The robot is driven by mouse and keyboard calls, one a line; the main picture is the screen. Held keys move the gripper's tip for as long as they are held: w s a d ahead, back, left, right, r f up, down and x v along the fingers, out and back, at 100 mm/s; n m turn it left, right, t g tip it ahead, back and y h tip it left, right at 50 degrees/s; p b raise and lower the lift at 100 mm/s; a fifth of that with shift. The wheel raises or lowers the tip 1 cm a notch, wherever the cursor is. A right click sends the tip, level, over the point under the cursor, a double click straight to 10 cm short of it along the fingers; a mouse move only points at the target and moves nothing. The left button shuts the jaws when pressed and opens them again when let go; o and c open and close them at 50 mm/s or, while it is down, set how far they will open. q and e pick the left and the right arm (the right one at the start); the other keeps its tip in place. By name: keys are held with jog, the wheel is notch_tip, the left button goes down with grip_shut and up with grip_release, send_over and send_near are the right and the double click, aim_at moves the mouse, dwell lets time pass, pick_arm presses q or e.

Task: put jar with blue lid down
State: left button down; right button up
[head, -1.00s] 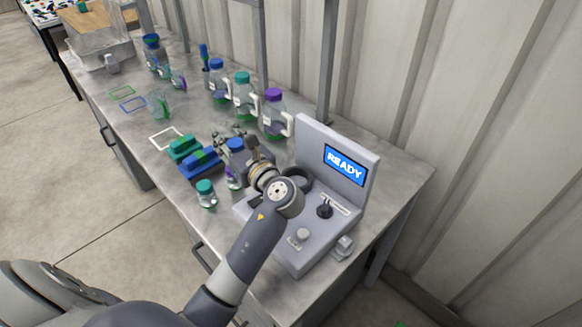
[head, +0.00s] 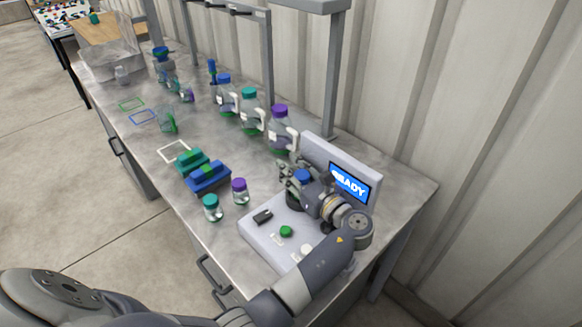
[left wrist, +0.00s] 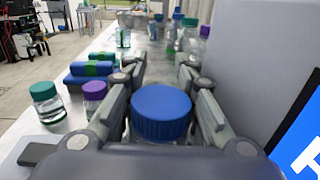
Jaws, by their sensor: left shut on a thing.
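The jar with blue lid (head: 303,177) is between the fingers of my left gripper (head: 297,180). In the left wrist view its blue lid (left wrist: 162,112) fills the space between the two fingers, and the gripper is shut on the jar. The jar is upright over the grey machine (head: 262,228), in front of its READY screen (head: 349,184). The jar's body is mostly hidden by the fingers, so I cannot tell whether its base touches the machine. My right gripper is not in view.
A jar with purple lid (head: 239,191) and a jar with teal lid (head: 212,208) stand left of the machine. Green and blue blocks (head: 207,178) lie behind them. Larger bottles (head: 280,128) stand along the wall side.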

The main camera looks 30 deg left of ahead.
pick_arm(q)
jog(key=shift+f, duration=0.2)
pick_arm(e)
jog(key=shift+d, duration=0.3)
pick_arm(q)
jog(key=shift+f, duration=0.1)
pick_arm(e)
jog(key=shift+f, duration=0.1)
pick_arm(q)
jog(key=shift+f, duration=0.4)
jog(key=c, duration=1.4)
grip_release()
jog(key=shift+r, duration=0.1)
